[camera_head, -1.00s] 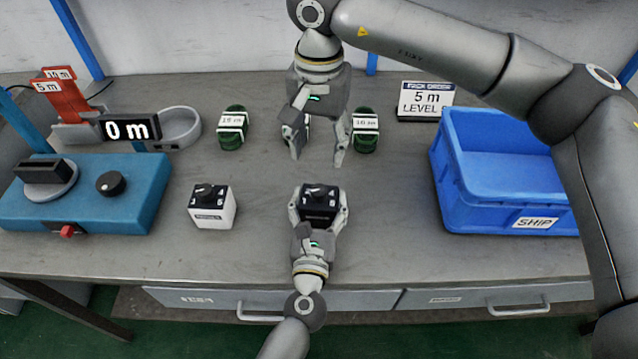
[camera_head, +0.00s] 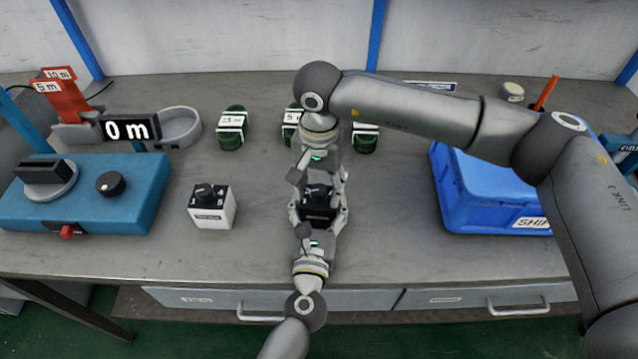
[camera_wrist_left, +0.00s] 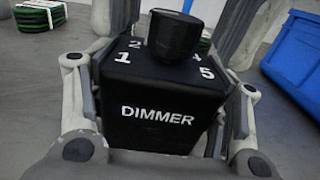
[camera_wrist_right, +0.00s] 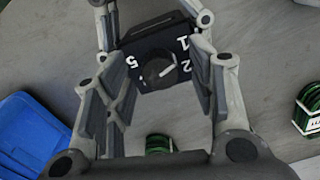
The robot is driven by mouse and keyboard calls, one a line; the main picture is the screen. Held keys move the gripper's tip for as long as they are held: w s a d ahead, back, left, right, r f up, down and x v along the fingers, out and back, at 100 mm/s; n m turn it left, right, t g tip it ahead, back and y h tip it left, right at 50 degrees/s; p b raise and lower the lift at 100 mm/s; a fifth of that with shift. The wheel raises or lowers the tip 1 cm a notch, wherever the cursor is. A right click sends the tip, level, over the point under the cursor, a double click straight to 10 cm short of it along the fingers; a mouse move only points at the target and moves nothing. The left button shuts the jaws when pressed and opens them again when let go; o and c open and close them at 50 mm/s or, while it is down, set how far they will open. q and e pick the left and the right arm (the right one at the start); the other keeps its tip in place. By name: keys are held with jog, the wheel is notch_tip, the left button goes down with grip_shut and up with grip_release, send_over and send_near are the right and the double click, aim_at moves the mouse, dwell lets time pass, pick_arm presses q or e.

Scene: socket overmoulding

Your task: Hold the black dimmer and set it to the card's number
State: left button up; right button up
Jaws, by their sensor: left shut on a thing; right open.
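The black dimmer (camera_head: 319,207) stands on the table with my left gripper (camera_head: 319,217) shut around its sides. In the left wrist view its front (camera_wrist_left: 155,115) reads DIMMER, with numerals around a black knob (camera_wrist_left: 173,33). My right gripper (camera_head: 318,181) is above it, fingers open on either side of the knob. In the right wrist view the knob (camera_wrist_right: 167,70) sits between the fingers, apart from them. Its white mark points towards the 1 and 2 side; the exact setting is unclear. The card (camera_head: 436,85) is mostly hidden behind my right arm, its number unreadable.
A white dimmer (camera_head: 212,212) stands to the left. Several green coils (camera_head: 232,128) lie behind. A blue machine (camera_head: 130,190) with a "0 m" display (camera_head: 128,128) is at left. A blue SHIP bin (camera_head: 500,215) is at right. The front table strip is clear.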

jog(key=shift+c, duration=0.3)
jog(key=c, duration=1)
